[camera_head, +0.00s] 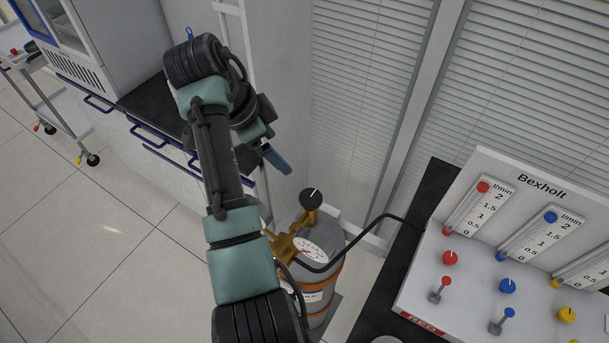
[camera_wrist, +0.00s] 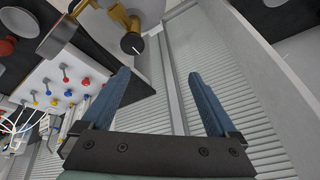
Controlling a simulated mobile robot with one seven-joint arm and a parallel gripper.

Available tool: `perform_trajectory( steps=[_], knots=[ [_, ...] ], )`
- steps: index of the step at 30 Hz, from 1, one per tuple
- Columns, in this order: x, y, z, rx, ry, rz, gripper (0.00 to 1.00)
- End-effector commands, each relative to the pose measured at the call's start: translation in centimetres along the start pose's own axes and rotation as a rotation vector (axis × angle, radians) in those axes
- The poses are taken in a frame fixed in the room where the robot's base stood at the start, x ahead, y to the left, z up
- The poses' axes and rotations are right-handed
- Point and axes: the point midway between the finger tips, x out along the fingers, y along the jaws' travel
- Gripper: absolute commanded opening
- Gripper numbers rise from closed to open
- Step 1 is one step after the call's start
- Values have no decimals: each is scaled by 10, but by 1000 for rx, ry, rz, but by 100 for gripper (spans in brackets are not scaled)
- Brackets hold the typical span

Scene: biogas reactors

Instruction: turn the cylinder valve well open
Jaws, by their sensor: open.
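The cylinder valve is a black round knob (camera_head: 312,198) with a white mark, on a brass fitting (camera_head: 284,246) at the top of a grey gas cylinder (camera_head: 331,238). A white dial gauge (camera_head: 311,250) faces up beside it. My forearm hides part of the cylinder's left side. In the wrist view the black knob (camera_wrist: 132,43) is at the upper left, beyond the left fingertip. My gripper (camera_wrist: 158,75) has its two blue fingers spread with nothing between them. In the head view my gripper (camera_head: 277,160) is up and left of the knob, apart from it.
A black hose (camera_head: 375,232) runs from the cylinder towards the white Bexholt flow panel (camera_head: 535,205) on a dark bench at the right. A wall and window blinds (camera_head: 365,90) stand behind. A cabinet and trolley (camera_head: 50,105) are at the left. Floor at the lower left is clear.

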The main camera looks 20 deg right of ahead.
Motion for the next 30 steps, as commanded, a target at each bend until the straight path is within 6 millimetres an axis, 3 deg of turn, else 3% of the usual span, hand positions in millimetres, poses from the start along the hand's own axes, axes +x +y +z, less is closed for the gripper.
perform_trajectory(
  steps=[4,10,24,30],
  knots=[
    [3,24,1,80,5,159,94],
    [20,33,3,103,11,196,94],
    [102,49,2,98,8,195,94],
    [126,53,2,99,8,193,94]
  ],
)
